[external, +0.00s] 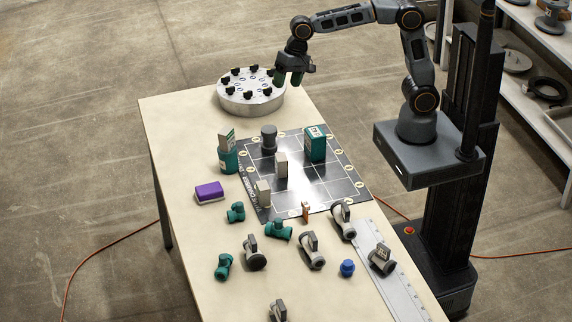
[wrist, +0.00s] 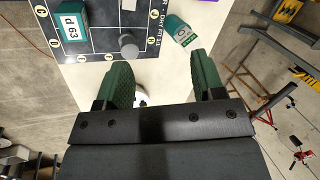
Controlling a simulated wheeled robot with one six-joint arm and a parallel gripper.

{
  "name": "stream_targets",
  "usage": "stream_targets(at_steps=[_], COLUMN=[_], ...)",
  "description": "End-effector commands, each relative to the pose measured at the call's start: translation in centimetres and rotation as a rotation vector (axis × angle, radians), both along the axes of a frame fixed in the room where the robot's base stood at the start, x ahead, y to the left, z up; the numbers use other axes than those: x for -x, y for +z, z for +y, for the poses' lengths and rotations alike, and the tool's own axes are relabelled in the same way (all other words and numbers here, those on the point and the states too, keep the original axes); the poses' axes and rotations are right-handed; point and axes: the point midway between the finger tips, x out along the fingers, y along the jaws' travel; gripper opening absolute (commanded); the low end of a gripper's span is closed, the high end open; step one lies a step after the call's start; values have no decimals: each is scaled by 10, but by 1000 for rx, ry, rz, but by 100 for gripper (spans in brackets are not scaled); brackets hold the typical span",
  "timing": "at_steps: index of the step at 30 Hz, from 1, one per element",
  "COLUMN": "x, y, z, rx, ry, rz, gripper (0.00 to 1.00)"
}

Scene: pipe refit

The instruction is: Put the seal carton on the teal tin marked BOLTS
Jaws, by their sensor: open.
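A teal tin (external: 229,162) stands at the left edge of the dark mat, with a pale, teal-edged piece (external: 226,137) at its top.
The flange (external: 250,97) with black knobs stands at the table's far end. Pale blocks (external: 281,164) and a grey cylinder (external: 268,138) stand on the mat (external: 325,190). A purple block (external: 209,192) lies left; several valves and teal fittings fill the near table.

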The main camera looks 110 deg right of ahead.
Motion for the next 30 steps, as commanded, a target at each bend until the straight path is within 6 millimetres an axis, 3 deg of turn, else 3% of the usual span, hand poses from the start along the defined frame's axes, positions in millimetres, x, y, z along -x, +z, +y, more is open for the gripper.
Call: stream_targets(at_steps=[1,6,12,19,30], x=[28,109,175,206,210], y=[6,-1,-26,-45,-48], z=[13,38,50,54,54], rx=[56,249,413,499,508], ry=[126,549,907,1097,1120], rz=[-27,-88,-129,-144,-145], gripper=[62,62,62,62,62])
